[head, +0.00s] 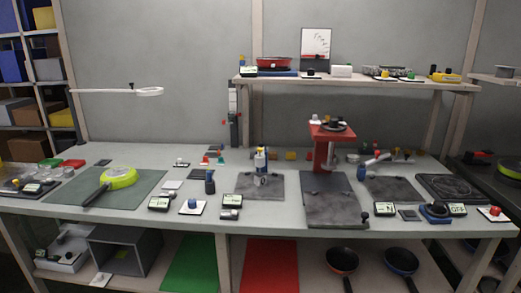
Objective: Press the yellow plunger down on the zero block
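I cannot single out the yellow plunger or the zero block with certainty, as the small parts are too small to read. A blue, white and yellow upright tool (261,161) stands mid-bench. Neither of my grippers is in view.
The long grey workbench (215,219) is crowded. A green-rimmed pan (119,178) lies on a dark mat at left. A red press-like stand (322,150) rises right of centre. Pans (341,259) sit below.

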